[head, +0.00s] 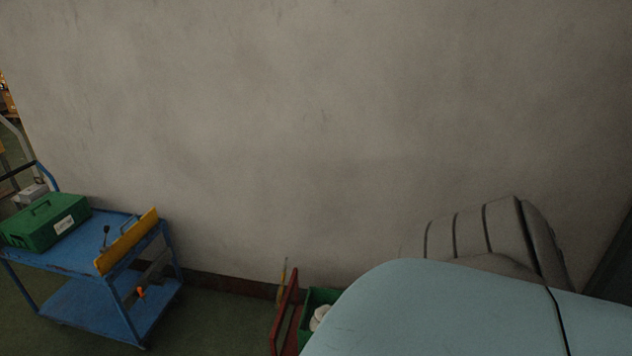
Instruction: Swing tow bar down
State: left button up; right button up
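A red bar-like part (285,312) stands tilted upright at the bottom centre of the head view, beside a green crate (318,298). It may be the tow bar, but I cannot tell for sure. Its lower end is cut off by the picture's edge. White items (319,318) lie in the crate, which is partly hidden behind a large pale blue rounded surface. Neither of my grippers is in view.
A blue trolley (75,258) at the left carries a green case (45,222) and a yellow board (127,241). The pale blue surface (440,310) fills the lower right, with a grey ribbed shape (485,235) behind it.

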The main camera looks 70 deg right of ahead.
aim_at(279, 290)
jog(key=z, duration=1.85)
jog(key=i+j+z, duration=0.15)
jog(key=i+z, duration=0.15)
jog(key=i, duration=0.25)
jog(key=i+j+z, duration=0.25)
jog(key=i, duration=0.35)
jog(key=i+j+z, duration=0.3)
jog(key=i, duration=0.2)
